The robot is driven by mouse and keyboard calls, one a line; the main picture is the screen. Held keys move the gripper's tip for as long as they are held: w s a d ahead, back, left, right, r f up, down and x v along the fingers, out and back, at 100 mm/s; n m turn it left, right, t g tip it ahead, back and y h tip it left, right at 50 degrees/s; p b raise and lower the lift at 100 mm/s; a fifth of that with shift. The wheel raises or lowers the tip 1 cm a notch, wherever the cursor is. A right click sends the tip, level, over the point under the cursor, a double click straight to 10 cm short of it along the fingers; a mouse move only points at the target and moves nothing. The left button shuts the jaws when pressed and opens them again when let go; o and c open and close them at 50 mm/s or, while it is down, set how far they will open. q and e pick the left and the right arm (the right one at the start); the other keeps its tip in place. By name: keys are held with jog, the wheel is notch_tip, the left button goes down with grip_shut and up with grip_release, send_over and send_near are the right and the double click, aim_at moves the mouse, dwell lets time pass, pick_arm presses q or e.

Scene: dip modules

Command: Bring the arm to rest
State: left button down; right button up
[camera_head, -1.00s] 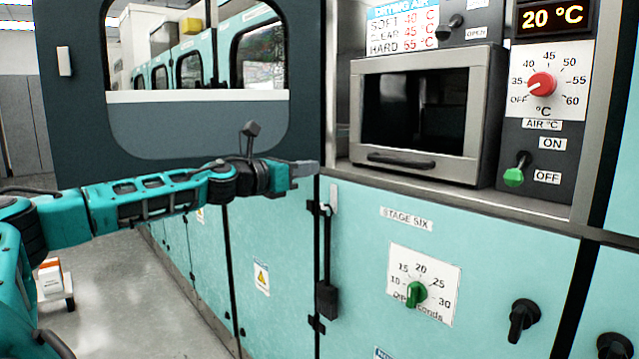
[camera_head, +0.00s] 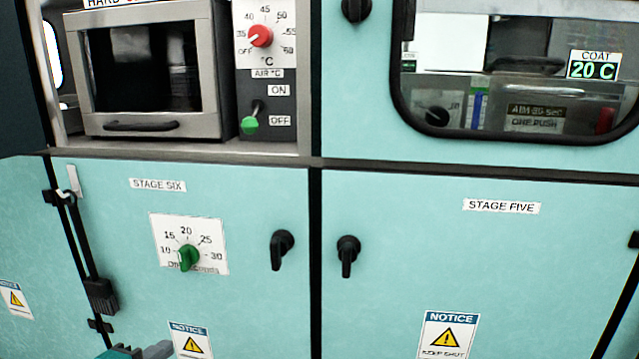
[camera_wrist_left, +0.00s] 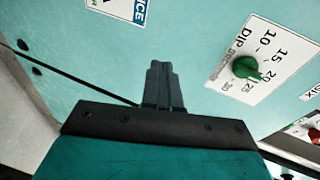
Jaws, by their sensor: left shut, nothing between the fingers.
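My left gripper (camera_head: 160,349) shows only as a grey tip and a bit of teal arm at the bottom left edge of the head view. In the left wrist view its fingers (camera_wrist_left: 159,70) are together with nothing between them. They appear in front of the teal stage six cabinet door (camera_wrist_left: 200,50), and I cannot tell how far from it. The green dip-seconds knob (camera_wrist_left: 247,68) is to the right of the fingers there. In the head view that knob (camera_head: 188,257) is above the gripper. My right gripper is not in view.
The stage six door (camera_head: 110,220) has a black handle (camera_head: 282,248). The stage five door (camera_head: 420,250) is beside it, with its own handle (camera_head: 348,254). A small oven (camera_head: 155,70), red temperature dial (camera_head: 260,36) and green-tipped switch (camera_head: 250,123) are above. A window (camera_head: 520,75) is at the upper right.

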pick_arm(q)
jog(key=s+d+f+n+g, duration=0.2)
jog(key=s+d+f+n, duration=0.3)
jog(key=s+d+n, duration=0.3)
jog(key=s+d+f+n+g, duration=0.2)
jog(key=s+d+f+n, duration=0.3)
jog(key=s+d+n, duration=0.35)
notch_tip(320, 180, up, 8)
jog(key=a+y+p, duration=0.1)
jog(key=a+p, duration=0.1)
jog(key=p, duration=1)
jog(key=shift+s+a+f, duration=0.25)
jog(key=shift+s+a, duration=0.05)
jog(key=shift+s, duration=0.15)
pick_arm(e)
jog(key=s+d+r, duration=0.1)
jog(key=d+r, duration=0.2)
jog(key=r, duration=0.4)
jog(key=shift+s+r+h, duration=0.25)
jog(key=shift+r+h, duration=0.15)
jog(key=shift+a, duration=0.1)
pick_arm(q)
jog(key=c, duration=1.8)
grip_release()
